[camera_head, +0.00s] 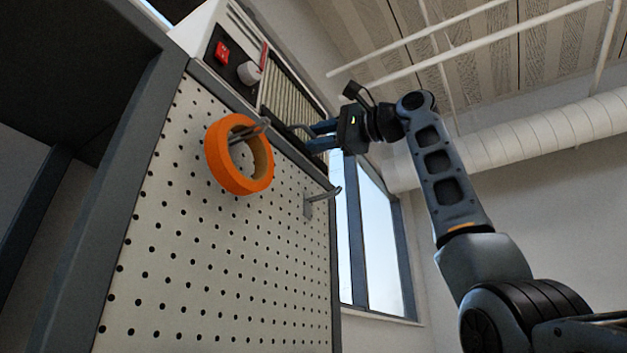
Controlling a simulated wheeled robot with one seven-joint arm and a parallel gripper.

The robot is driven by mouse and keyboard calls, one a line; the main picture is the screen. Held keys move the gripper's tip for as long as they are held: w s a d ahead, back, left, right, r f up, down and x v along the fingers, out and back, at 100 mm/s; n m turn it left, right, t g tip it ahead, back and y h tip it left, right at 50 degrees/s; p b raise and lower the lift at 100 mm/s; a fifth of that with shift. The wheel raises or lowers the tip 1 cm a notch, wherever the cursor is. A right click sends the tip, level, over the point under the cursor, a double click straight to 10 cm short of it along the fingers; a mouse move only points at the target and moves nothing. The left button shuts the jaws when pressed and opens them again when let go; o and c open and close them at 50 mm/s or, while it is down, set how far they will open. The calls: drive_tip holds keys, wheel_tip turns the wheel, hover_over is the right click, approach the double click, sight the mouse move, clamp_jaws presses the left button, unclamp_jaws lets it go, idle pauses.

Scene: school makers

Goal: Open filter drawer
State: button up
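A pale box unit (200,30) sits on top of the pegboard cabinet, with a red switch (222,52) and a light knob (249,73) on its dark panel. A ribbed, pleated filter front (284,108) is beside the panel; I take it as the filter drawer, and it looks flush with the unit. A curved grey handle (299,128) shows at its lower edge. My gripper (314,137) is at this handle, coming from the right. Its two blue fingers are apart, one above the other. I cannot tell whether they touch the handle.
An orange tape ring (218,168) hangs from a hook on the pegboard (200,250), just left of my gripper. An empty metal hook (322,196) sticks out below the gripper. A window (380,240) and white wall lie behind; the air around my arm is clear.

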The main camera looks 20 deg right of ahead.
drive_tip(key=shift+w+a+r, duration=0.1)
drive_tip(key=shift+w+a, duration=0.3)
drive_tip(key=shift+w, duration=0.2)
clamp_jaws()
